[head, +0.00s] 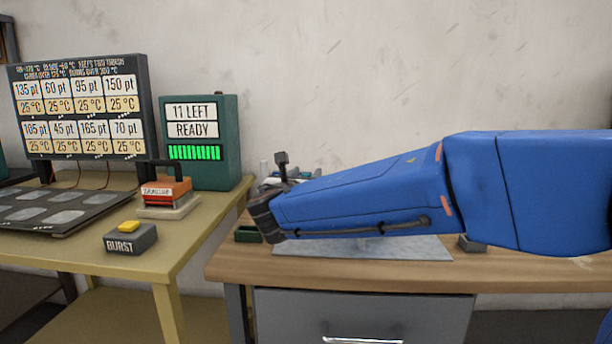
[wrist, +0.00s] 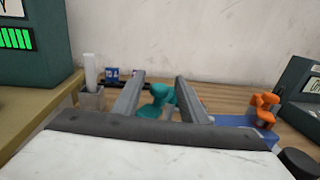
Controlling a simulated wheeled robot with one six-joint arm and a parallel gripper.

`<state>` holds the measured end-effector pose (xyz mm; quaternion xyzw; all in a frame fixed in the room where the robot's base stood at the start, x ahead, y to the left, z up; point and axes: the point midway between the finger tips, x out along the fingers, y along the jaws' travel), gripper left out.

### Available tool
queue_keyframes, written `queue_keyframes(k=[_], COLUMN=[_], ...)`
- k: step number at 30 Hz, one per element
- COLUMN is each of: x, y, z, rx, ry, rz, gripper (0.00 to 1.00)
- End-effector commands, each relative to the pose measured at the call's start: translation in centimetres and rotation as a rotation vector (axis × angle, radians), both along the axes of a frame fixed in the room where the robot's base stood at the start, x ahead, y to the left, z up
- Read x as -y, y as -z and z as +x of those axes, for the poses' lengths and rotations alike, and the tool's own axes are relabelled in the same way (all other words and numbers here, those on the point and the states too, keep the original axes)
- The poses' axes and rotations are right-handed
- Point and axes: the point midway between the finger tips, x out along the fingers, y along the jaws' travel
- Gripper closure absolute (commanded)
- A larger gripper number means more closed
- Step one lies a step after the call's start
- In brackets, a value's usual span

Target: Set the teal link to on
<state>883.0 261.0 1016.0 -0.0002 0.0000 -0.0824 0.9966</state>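A teal piece (wrist: 157,102), which looks like the teal link, stands over the wooden bench in the wrist view. It has a rounded top and a narrower neck. My gripper (wrist: 160,78) is open, with its two grey fingers apart. The teal piece shows in the gap between the fingers; I cannot tell whether it lies between them or beyond them, and no contact is clear. Its lower part is hidden by my gripper's body. In the head view my blue arm covers this part of the bench, and the teal link cannot be made out there.
An orange piece (wrist: 264,108) stands by a blue base (wrist: 228,121) right of my gripper. A dark box (wrist: 299,92) is at far right. A grey holder (wrist: 91,98) with a white cylinder is left. The yellow-topped table (head: 190,232) holds a burst button (head: 130,238) and a ready display (head: 200,140).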

Motion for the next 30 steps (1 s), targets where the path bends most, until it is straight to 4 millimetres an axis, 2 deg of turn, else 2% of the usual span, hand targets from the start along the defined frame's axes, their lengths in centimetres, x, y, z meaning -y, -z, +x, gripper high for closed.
queue_keyframes(k=[6, 8, 11, 12, 20, 30], x=[0.0, 0.0, 0.0, 0.0, 0.4, 1.5], y=[0.0, 0.0, 0.0, 0.0, -0.2, -0.3], z=[0.0, 0.0, 0.0, 0.0, -0.1, -0.7], rx=[0.0, 0.0, 0.0, 0.0, 0.002, 0.007], ry=[0.0, 0.0, 0.0, 0.0, -0.034, -0.249], rz=[0.0, 0.0, 0.0, 0.0, 0.003, 0.003], gripper=[0.61, 0.73, 0.97, 1.0, 1.0, 1.0])
